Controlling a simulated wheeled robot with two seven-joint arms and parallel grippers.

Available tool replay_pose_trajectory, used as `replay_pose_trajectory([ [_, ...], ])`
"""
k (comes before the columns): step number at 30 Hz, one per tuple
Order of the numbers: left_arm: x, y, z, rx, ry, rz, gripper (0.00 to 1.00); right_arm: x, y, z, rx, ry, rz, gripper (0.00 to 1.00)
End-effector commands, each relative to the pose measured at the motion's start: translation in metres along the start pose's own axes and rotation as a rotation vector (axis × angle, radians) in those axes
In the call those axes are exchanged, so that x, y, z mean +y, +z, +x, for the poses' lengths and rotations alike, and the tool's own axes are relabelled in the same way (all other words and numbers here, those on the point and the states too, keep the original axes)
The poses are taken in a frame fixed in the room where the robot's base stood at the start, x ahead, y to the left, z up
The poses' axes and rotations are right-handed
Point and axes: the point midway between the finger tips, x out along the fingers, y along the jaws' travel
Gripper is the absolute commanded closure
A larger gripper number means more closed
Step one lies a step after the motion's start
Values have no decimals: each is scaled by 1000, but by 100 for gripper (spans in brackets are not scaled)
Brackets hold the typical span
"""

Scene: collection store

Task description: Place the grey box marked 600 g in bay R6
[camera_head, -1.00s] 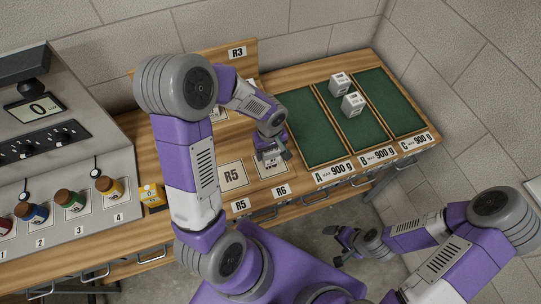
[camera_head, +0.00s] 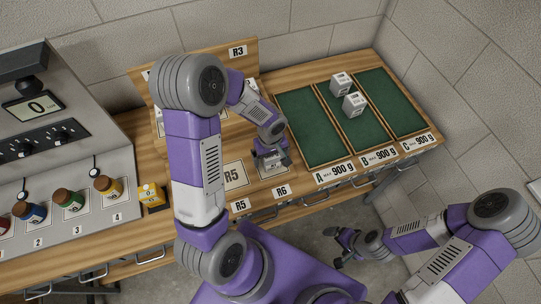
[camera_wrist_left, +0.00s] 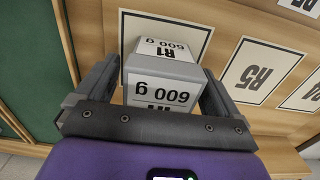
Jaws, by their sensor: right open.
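The grey box marked 600 g (camera_wrist_left: 160,88) is between the fingers of my left gripper (camera_wrist_left: 160,82) in the left wrist view. Its faces also read R1. The gripper appears shut on it. In the head view the left gripper (camera_head: 270,155) and the box (camera_head: 272,165) are over the bay card beside R5, behind the label R6 (camera_head: 282,190). The box covers much of that card (camera_wrist_left: 190,32); whether it touches the card I cannot tell. My right gripper (camera_head: 343,243) is open and empty, over the floor in front of the bench.
Card R5 (camera_head: 234,175) is bare, left of the box. Green tray A (camera_head: 312,140) is empty, close to the right. Two light boxes (camera_head: 354,104) stand in tray B (camera_head: 365,130). A yellow box (camera_head: 152,195) and several jars (camera_head: 108,187) stand at left.

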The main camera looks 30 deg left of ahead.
Motion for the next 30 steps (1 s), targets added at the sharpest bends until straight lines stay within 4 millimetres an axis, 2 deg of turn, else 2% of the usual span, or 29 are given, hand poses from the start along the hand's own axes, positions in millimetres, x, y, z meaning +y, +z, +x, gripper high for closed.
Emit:
replay_pose_trajectory([
  [9,0,0,-6,0,0,-1,4,-2,0,-6,0,0,0,4],
  [11,0,-1,-15,3,2,-1,4,-2,0,-6,0,0,0,4],
  [22,1,-1,-94,4,4,-1,4,-7,1,-19,0,0,0,4],
  [25,1,-1,-109,3,3,0,4,-8,1,-21,0,0,0,4],
  [30,0,0,-122,1,1,-1,4,-8,1,-22,0,0,0,4],
])
